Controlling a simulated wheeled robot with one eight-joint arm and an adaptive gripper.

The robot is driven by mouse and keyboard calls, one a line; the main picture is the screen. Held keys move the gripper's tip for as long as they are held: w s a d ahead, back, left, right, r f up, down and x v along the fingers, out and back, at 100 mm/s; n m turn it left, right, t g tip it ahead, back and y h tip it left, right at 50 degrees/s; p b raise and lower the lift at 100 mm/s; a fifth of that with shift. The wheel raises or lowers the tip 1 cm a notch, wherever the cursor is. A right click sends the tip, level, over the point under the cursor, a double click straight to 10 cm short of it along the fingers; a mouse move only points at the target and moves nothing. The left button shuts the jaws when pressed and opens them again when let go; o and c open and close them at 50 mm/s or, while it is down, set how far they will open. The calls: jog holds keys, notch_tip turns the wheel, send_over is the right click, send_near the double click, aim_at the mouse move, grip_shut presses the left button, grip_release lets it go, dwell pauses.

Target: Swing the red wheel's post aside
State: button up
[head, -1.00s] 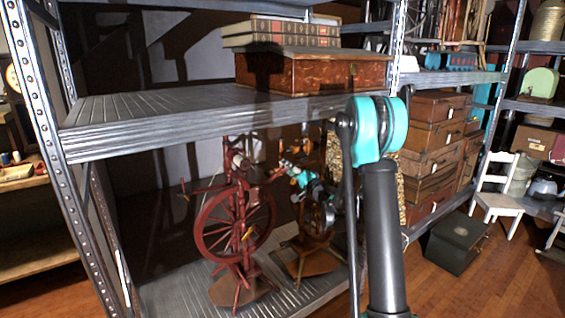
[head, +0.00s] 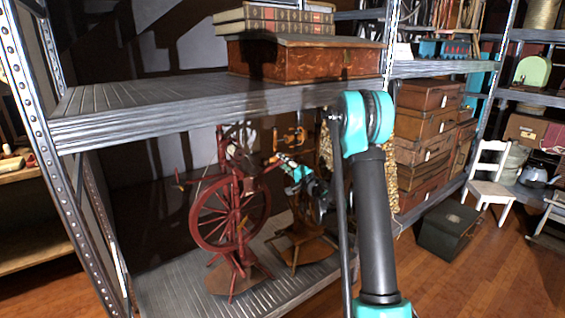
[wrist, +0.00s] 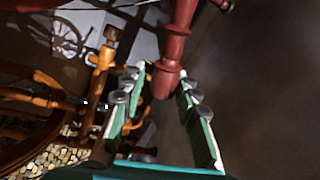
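The red spinning wheel (head: 231,216) stands upright on the lower shelf in the head view, with its turned post (head: 222,150) rising at the upper left. My gripper (head: 276,160) reaches in from the right, close to the wheel's upper part. In the wrist view a dark red turned post (wrist: 178,38) comes down between the two green-and-white fingers of my gripper (wrist: 160,76). Both fingers stand apart, with visible gaps beside the post's lower end. I cannot tell whether either finger touches it.
A brown spinning wheel (head: 300,235) stands just right of the red one, partly behind my arm. The upper shelf (head: 150,107) lies close above. A metal upright (head: 50,170) is at left. Stacked suitcases (head: 425,130) and a white chair (head: 489,180) stand to the right.

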jog(key=shift+o, duration=1.1)
jog(key=shift+s, duration=0.1)
jog(key=v, duration=1.1)
jog(key=shift+s+d, duration=0.25)
jog(key=shift+s, duration=0.1)
